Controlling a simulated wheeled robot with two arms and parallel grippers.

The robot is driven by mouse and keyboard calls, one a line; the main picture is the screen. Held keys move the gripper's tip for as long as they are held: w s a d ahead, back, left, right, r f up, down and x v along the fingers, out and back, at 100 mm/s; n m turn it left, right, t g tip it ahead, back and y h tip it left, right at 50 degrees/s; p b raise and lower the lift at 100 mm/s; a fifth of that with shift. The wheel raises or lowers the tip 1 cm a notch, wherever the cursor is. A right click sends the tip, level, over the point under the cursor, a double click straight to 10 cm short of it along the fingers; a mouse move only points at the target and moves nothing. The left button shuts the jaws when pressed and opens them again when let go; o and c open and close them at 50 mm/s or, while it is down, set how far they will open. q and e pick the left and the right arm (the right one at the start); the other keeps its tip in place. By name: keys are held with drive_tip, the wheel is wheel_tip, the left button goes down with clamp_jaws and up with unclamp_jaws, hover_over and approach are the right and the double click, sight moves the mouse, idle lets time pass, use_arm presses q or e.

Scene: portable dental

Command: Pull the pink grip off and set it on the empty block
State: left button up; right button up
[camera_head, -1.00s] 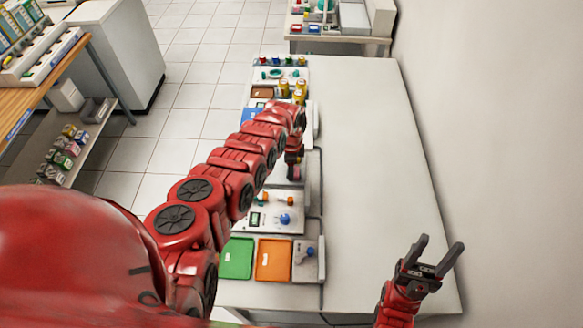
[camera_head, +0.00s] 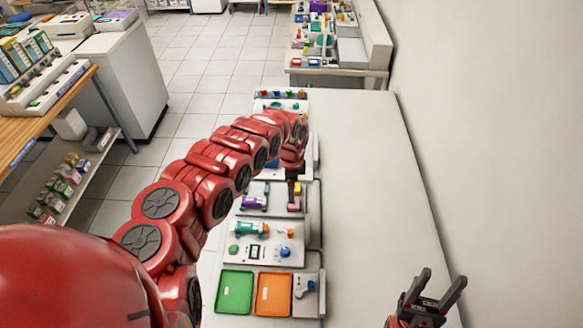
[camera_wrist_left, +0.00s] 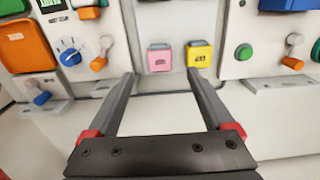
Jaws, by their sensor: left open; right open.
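The pink grip (camera_wrist_left: 159,58) stands on a pale panel in the left wrist view, beside a yellow one (camera_wrist_left: 199,54). In the head view, a small pink piece (camera_head: 294,207) sits at the right end of a panel below my left gripper. My left gripper (camera_wrist_left: 160,78) is open and empty, its fingertips just short of the pink grip and apart from it. In the head view my left arm hides part of the panels. My right gripper (camera_head: 443,278) is open and empty over the near right of the table. I cannot tell which block is the empty one.
A row of panels runs along the left edge of the white table (camera_head: 365,170), with a green tray (camera_head: 235,291) and an orange tray (camera_head: 273,293) nearest. The table's right side is clear up to the wall. Another bench (camera_head: 338,75) stands beyond.

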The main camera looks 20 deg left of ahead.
use_arm(q)
wheel_tip(320, 180, up, 10)
drive_tip(key=b, duration=0.2)
drive_tip(key=shift+s, duration=0.1)
